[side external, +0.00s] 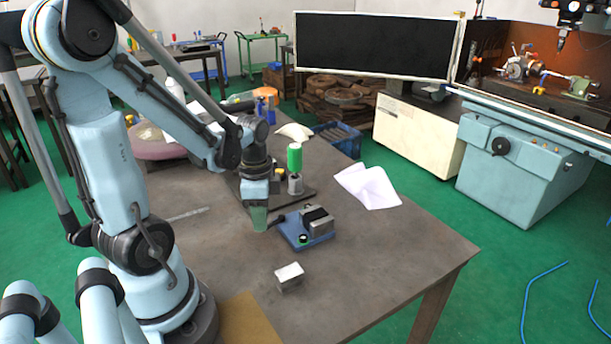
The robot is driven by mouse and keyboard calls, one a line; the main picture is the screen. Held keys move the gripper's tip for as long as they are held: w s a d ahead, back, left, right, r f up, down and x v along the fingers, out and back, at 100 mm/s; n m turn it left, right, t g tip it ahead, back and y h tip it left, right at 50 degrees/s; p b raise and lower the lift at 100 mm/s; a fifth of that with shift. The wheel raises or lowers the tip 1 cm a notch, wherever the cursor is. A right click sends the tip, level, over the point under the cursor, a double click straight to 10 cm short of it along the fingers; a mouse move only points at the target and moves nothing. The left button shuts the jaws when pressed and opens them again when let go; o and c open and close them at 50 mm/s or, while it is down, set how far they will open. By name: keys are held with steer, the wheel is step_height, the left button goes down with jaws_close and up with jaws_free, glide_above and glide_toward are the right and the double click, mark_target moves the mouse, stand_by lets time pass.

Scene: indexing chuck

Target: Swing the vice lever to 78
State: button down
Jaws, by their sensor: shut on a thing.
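The vice (309,226) has a blue base and a grey metal jaw block, and sits on the table right of my gripper. Its lever (276,222) shows as a short dark rod sticking out from the vice's left side towards my fingers. My gripper (260,224) points down with green fingers, shut on the lever's outer end. The fingers hide the grasped part. No scale or number can be read on the vice at this size.
A small metal block (289,277) lies in front. White paper (368,186) lies to the right. The table's right front (400,260) is clear.

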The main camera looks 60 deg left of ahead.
steer(key=shift+a+m, duration=0.2)
steer(key=shift+m, duration=0.2)
steer(key=c, duration=0.9)
jaws_free()
steer(key=shift+c, duration=0.2)
step_height(320, 180, up, 12)
stand_by(0.3)
